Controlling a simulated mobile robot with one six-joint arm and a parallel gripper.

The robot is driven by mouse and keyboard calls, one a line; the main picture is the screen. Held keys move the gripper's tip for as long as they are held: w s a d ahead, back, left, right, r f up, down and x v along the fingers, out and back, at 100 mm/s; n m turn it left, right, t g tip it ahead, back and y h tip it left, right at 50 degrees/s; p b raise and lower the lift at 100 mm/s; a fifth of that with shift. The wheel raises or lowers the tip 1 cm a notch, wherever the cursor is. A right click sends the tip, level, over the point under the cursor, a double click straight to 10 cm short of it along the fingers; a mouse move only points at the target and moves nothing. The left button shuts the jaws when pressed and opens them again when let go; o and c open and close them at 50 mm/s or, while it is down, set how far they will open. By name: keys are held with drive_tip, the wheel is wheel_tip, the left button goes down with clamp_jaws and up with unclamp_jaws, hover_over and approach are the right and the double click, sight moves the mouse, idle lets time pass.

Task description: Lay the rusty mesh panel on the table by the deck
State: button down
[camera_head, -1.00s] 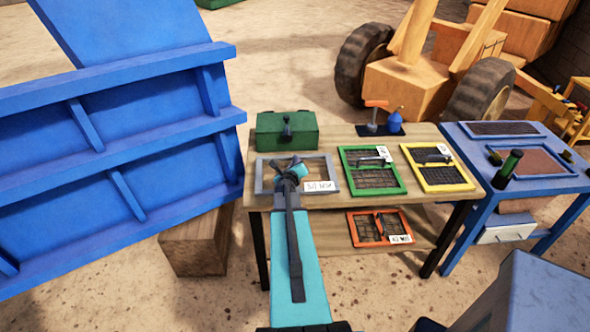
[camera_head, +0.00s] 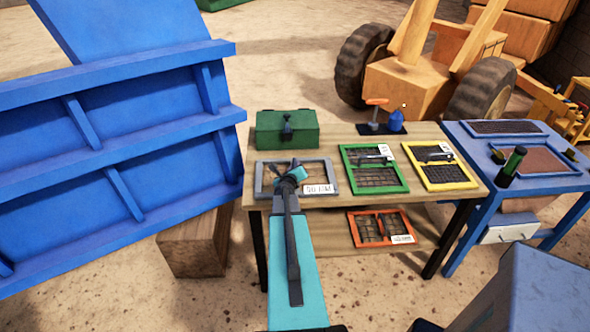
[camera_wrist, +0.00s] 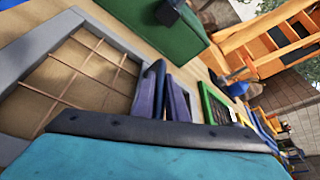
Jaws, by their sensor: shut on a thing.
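The rusty mesh panel (camera_head: 267,179), a grid of thin brown wires, shows inside a grey frame (camera_head: 335,174) at the left of the wooden table. The wrist view also shows its wires (camera_wrist: 95,72) and the grey frame border (camera_wrist: 38,42). My gripper (camera_head: 291,172) is over the middle of this panel, with its fingers low and shut. The fingers also show in the wrist view (camera_wrist: 167,92). The exact grip point is hidden. I cannot tell whether the panel touches the tabletop.
Green (camera_head: 374,168) and yellow (camera_head: 440,166) framed panels lie to the right on the table. A green box (camera_head: 287,130) stands behind. An orange panel (camera_head: 383,228) lies on the lower shelf. A blue bench (camera_head: 539,182) stands right; a large blue structure (camera_head: 110,150) stands close left.

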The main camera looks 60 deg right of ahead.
idle(0.3)
drive_tip(key=c, duration=1.8)
unclamp_jaws()
drive_tip(key=shift+f, duration=0.1)
drive_tip(key=shift+o, duration=0.2)
drive_tip(key=shift+r, duration=0.2)
drive_tip(key=shift+b+v, duration=0.7)
drive_tip(key=shift+v, duration=3.8)
drive_tip(key=shift+s+a+r+p, duration=0.15)
drive_tip(key=shift+s+a+p, duration=0.05)
drive_tip(key=shift+a+p, duration=0.2)
drive_tip(key=shift+p+v, duration=0.85)
drive_tip(key=shift+v, duration=0.2)
